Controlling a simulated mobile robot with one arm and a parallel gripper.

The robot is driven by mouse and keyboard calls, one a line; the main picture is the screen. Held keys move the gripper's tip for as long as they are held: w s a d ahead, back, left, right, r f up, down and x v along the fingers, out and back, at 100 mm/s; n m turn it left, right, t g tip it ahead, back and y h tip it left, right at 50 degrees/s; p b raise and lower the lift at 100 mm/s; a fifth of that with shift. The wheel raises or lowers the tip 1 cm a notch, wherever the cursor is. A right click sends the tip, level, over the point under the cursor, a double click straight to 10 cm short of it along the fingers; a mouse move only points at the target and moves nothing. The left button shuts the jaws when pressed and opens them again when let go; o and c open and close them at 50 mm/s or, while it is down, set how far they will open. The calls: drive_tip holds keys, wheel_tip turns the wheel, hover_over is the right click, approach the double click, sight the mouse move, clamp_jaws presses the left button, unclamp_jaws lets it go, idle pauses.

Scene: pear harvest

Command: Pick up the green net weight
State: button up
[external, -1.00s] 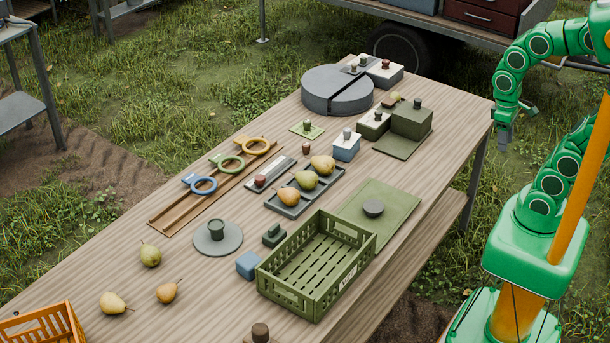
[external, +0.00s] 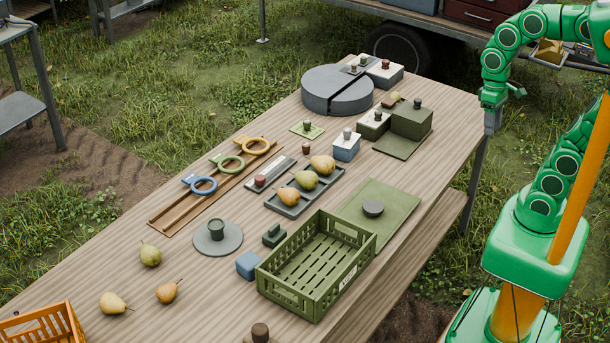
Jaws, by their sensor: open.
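A small dark green block with a raised grip (external: 274,236) sits on the wooden table, just behind the left corner of the green crate (external: 290,284); it looks like the green net weight. It stands upright and nothing covers it. My gripper (external: 491,128) is far from it, at the right, by the table's far right corner. The gripper is small in this view, open, with nothing seen in it.
A blue cube (external: 248,265) stands close to the block, in front. A grey tray (external: 279,203) of pears lies behind. A green mat (external: 388,206) lies between crate and gripper.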

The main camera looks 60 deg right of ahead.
drive_tip(key=w+a+r+m+y, duration=0.3)
drive_tip(key=w+a+m+y, duration=0.5)
drive_tip(key=w+a, duration=1.75)
drive_tip(key=w+a+f+m+t+y, duration=0.15)
drive_tip(key=w+a+m, duration=0.35)
drive_tip(key=w, duration=0.5)
drive_tip(key=w+a+f+m+y, duration=0.35)
drive_tip(key=w+a, duration=0.25)
drive_tip(key=w, duration=0.4)
approach(275, 225)
drive_tip(key=a, duration=0.2)
drive_tip(key=shift+s+a+f+m+h, duration=0.25)
drive_tip(key=shift+a+f+h, duration=0.05)
drive_tip(key=shift+f+h, duration=0.1)
drive_tip(key=shift+a+f, duration=0.1)
drive_tip(key=shift+f, duration=0.1)
drive_tip(key=shift+x, duration=1)
drive_tip(key=shift+w+r+x, duration=0.1)
drive_tip(key=shift+r+x, duration=0.1)
drive_tip(key=shift+x, duration=1.2)
drive_tip(key=shift+w+r+x, duration=0.15)
drive_tip(key=shift+x, duration=1.25)
drive_tip(key=shift+a, duration=0.15)
drive_tip(key=shift+c, duration=0.2)
clamp_jaws()
